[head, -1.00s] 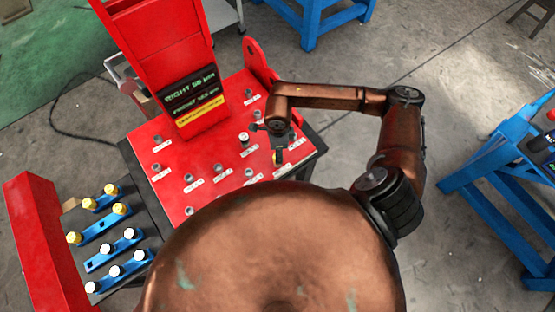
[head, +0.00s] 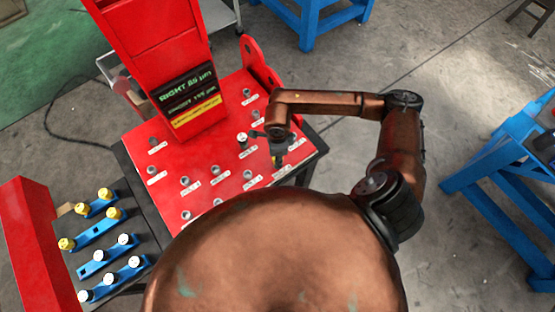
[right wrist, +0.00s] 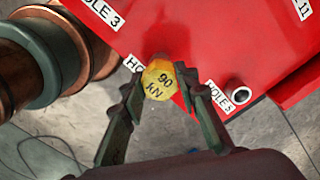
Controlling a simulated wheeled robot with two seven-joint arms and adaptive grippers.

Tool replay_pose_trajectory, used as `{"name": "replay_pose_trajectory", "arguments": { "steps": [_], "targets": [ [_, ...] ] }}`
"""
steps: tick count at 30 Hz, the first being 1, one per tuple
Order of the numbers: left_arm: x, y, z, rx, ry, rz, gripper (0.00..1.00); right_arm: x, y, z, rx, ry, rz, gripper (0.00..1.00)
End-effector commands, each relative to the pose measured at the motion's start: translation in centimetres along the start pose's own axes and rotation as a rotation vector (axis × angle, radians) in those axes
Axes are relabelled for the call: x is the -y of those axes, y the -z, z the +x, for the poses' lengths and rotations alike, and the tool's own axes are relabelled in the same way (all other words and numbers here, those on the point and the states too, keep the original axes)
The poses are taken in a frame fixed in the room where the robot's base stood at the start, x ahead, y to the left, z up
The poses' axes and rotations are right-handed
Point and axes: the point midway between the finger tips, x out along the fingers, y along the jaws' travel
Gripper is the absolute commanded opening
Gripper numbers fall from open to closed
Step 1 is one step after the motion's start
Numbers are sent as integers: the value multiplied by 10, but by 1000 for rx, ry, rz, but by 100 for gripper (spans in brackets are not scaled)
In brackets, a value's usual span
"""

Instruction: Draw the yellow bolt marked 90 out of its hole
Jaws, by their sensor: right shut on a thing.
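The yellow bolt marked 90 KN (right wrist: 159,80) shows its hexagonal head to the right wrist view, between the two fingers of my right gripper (right wrist: 160,88). The bolt head and fingers hide the hole beneath, so I cannot tell how deep the shank sits. My left gripper is not in view.
Several open holes with white labels dot the plate, including hole 5 (right wrist: 238,92) beside the bolt. A white-headed bolt (head: 242,138) stands in one. A red column with a display (head: 188,95) rises behind. Blue racks (head: 100,232) at left hold yellow and white bolts.

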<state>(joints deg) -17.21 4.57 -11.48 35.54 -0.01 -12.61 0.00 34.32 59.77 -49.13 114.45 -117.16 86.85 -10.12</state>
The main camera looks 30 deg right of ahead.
Motion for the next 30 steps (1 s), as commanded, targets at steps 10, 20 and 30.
{"name": "replay_pose_trajectory", "arguments": {
  "steps": [10, 20, 30],
  "targets": [
    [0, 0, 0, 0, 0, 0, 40, 0, 0, 0, 0, 1, 0, 1],
    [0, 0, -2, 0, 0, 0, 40, 0, 0, -4, 0, 1, 0, 1],
    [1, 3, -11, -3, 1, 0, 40, 0, 0, -20, 1, 1, 0, 1]
  ]
}}
